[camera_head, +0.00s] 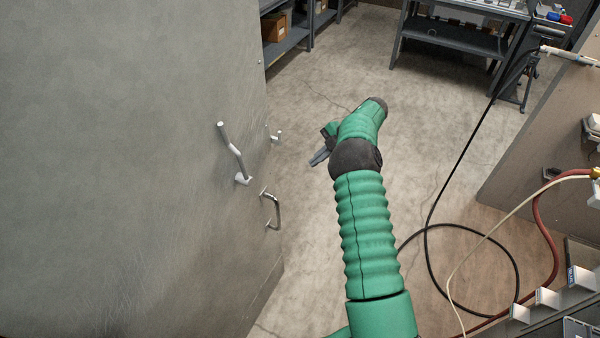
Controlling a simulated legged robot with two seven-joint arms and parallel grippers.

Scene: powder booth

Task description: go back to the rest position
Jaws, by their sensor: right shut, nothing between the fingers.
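My right arm, in a green ribbed sleeve, reaches up from the bottom of the head view over the floor. Its right gripper (320,157) points left toward the grey door panel (130,150). The dark fingers are together with nothing between them, and they stay apart from the panel and its handles. My left gripper is not in view.
The panel fills the left side and carries a lever handle (232,152) and a metal pull handle (272,209). Shelving (290,42) and a workbench (455,40) stand at the back. A black hose (428,240) loops on the floor at right. The middle floor is open.

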